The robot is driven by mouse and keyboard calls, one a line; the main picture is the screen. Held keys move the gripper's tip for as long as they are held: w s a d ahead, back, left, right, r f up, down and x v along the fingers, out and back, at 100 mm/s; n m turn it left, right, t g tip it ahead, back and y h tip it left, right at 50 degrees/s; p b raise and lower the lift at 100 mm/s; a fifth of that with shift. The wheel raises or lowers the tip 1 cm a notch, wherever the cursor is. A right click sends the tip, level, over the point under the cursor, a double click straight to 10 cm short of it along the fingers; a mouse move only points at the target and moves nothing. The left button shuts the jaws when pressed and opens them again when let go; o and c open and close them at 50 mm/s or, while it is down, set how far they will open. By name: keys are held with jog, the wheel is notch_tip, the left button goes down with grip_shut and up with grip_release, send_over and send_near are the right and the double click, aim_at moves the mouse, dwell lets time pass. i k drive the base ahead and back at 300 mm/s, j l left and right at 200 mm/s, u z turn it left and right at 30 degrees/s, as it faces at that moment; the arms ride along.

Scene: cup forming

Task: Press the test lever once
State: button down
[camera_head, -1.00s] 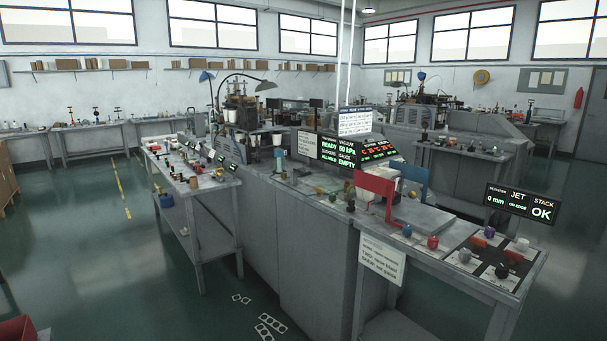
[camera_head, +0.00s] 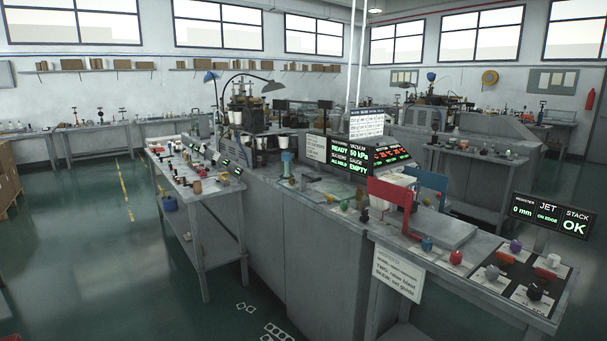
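No label that I can read marks the test lever, so I cannot tell which control it is. The left bench (camera_head: 223,187) also holds several small handled items. My gripper is not in view.
A red bracket (camera_head: 388,192) and a blue bracket (camera_head: 431,179) rise by the right bench. A second display (camera_head: 548,216) there reads 0 mm, JET and STACK OK. The green floor (camera_head: 110,270) at left is open. Cardboard boxes (camera_head: 8,180) stand at the left edge.

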aim_at(309, 178)
jog(key=i+u, duration=0.1)
jog(key=i, duration=0.5)
jog(key=i+j+u, duration=0.1)
jog(key=i, duration=0.55)
jog(key=i+u, duration=0.15)
jog(key=i, duration=0.45)
jog(key=i+l+u, duration=0.1)
jog(key=i, duration=0.55)
jog(key=i+l+u, duration=0.1)
jog(key=i, duration=0.5)
jog(key=l, duration=0.15)
